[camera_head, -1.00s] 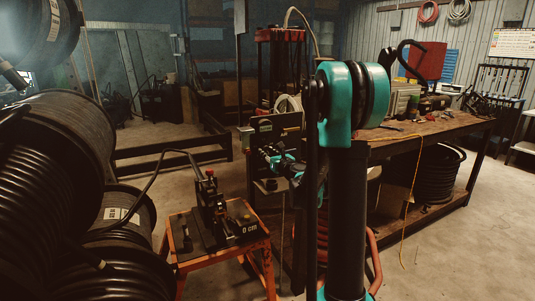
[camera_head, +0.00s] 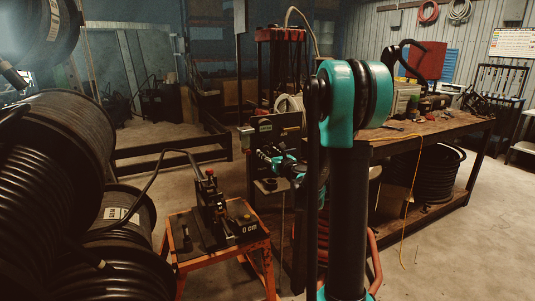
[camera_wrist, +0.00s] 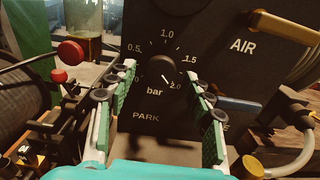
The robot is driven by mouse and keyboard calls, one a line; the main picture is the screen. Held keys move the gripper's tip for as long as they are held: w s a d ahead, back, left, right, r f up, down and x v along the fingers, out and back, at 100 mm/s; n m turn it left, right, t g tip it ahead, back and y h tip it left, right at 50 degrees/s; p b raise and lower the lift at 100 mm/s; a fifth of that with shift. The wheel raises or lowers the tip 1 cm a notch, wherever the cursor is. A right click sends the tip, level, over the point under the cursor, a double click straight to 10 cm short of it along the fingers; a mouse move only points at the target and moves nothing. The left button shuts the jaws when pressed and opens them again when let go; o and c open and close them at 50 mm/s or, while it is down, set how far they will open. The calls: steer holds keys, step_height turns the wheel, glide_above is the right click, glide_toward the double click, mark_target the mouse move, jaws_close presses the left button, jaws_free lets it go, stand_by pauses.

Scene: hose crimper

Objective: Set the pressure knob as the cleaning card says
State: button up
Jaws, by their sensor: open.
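The pressure knob (camera_wrist: 159,67) is a round black knob on a dark panel in the wrist view. A scale marked 0.5, 1.0, 1.5 and 2.0 runs around it, with "bar" and "PARK" below. A small white mark on its lower right points toward 2.0. My gripper (camera_wrist: 161,80) is open, with its green-padded fingers left and right of the knob; I cannot tell whether they touch it. In the head view my gripper (camera_head: 268,156) is at the dark panel (camera_head: 262,126), and the knob is not discernible. I cannot make out the cleaning card.
A brass-coloured handle (camera_wrist: 285,27) beside "AIR" and a blue handle (camera_wrist: 240,104) lie right of the knob. A red ball-topped lever (camera_wrist: 70,52) is at left. An orange stand (camera_head: 218,246) and a cluttered workbench (camera_head: 430,130) flank the panel.

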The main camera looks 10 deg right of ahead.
steer(key=v, duration=1.1)
steer(key=s+a+f+n+g+y, duration=0.2)
steer(key=s+a+f+n+g, duration=0.45)
steer(key=n, duration=0.55)
steer(key=s+f+n+g+h, duration=0.3)
steer(key=s+f+n, duration=0.7)
steer(key=s+n, duration=0.4)
steer(key=shift+s+d+f+g+h, duration=0.2)
steer(key=shift+s+g+h, duration=0.3)
steer(key=shift+s, duration=0.45)
steer(key=s+d+f+n+h, duration=0.1)
steer(key=s+d+n, duration=0.1)
steer(key=s+d+f+n+g+h, duration=0.1)
steer(key=s+d+n, duration=0.1)
steer(key=s, duration=0.1)
steer(key=s+d+f+n+g+h, duration=0.1)
steer(key=s+d+f+n, duration=0.1)
steer(key=s, duration=0.1)
steer(key=shift+d+n+g+h, duration=0.25)
steer(key=shift+n+h, duration=0.05)
steer(key=shift+c, duration=0.2)
